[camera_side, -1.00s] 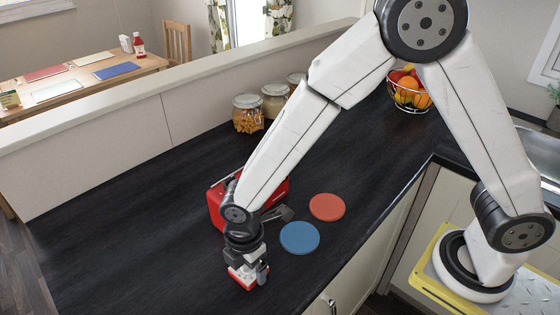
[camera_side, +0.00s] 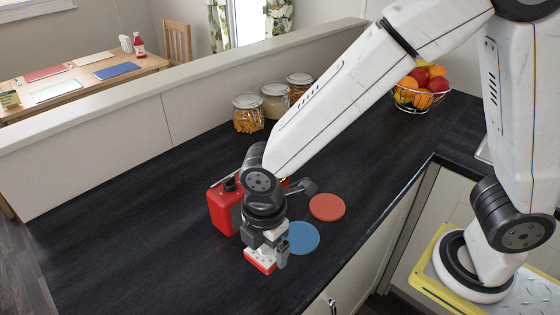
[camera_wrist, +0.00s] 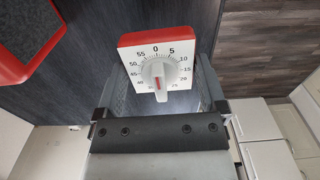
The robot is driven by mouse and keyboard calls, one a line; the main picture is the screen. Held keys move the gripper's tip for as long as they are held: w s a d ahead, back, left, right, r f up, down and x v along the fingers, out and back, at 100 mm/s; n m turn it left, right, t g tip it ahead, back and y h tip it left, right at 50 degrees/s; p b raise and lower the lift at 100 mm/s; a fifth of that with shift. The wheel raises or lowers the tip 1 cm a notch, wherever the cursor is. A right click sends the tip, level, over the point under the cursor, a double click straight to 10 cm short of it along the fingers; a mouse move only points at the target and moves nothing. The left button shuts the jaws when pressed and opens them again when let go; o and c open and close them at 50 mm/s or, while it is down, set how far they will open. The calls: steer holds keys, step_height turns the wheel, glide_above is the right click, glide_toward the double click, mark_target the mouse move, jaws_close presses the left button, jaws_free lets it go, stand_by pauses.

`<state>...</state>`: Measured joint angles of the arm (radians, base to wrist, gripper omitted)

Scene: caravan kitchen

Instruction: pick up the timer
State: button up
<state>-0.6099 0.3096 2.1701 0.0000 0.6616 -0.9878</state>
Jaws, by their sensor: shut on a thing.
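The timer (camera_wrist: 158,58) is a white-faced block with a red casing, a grey dial and black numbers. It sits between the two fingers of my gripper (camera_wrist: 160,100) in the wrist view, with its dial toward the camera. In the side view the timer (camera_side: 261,261) shows below my gripper (camera_side: 267,250), its red edge at the bottom. My gripper is shut on it. The timer appears to be held above the black worktop, partly covered by the fingers in the side view.
A red radio-like box (camera_side: 226,208) stands just behind my gripper; its corner (camera_wrist: 25,35) shows in the wrist view. A blue disc (camera_side: 303,238) and a red disc (camera_side: 326,207) lie to the right. Jars (camera_side: 248,115) and a fruit basket (camera_side: 421,92) stand farther back. The worktop's left is clear.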

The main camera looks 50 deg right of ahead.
steer(key=s+d+r, duration=0.4)
steer(key=s+r, duration=0.1)
steer(key=s, duration=0.4)
steer(key=shift+d, duration=0.3)
steer(key=shift+r, duration=0.1)
steer(key=shift+w, duration=0.1)
stand_by(0.3)
